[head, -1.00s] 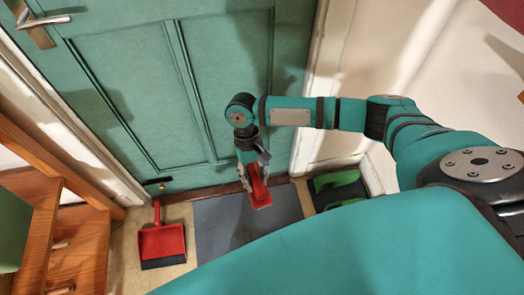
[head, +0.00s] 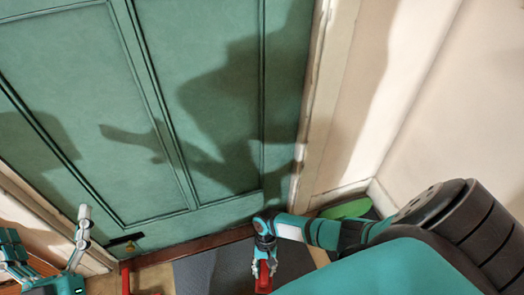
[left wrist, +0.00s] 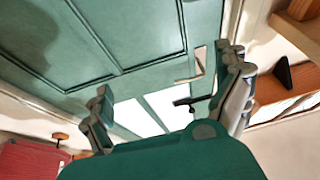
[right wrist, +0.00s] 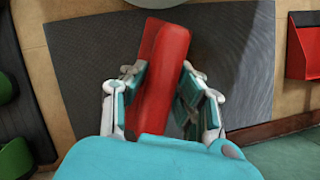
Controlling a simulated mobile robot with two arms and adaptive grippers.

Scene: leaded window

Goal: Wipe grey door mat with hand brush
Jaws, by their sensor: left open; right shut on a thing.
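The grey door mat (head: 195,272) lies on the floor in front of the green door, cut off by the bottom edge of the head view. My right gripper (head: 264,266) is shut on the red hand brush (head: 263,284) above the mat. In the right wrist view the brush (right wrist: 165,75) lies lengthwise between the fingers, with the mat (right wrist: 228,65) behind it. Its bristles are hidden, and I cannot tell whether it touches the mat. My left gripper (head: 82,228) is open and empty at the lower left, away from the mat; its fingers also show in the left wrist view (left wrist: 168,100).
The red dustpan (right wrist: 302,50) stands beside the mat; only its handle (head: 125,278) shows in the head view. A green object (head: 346,209) lies in the corner right of the door (head: 190,110). Wooden furniture (left wrist: 275,95) shows near my left gripper.

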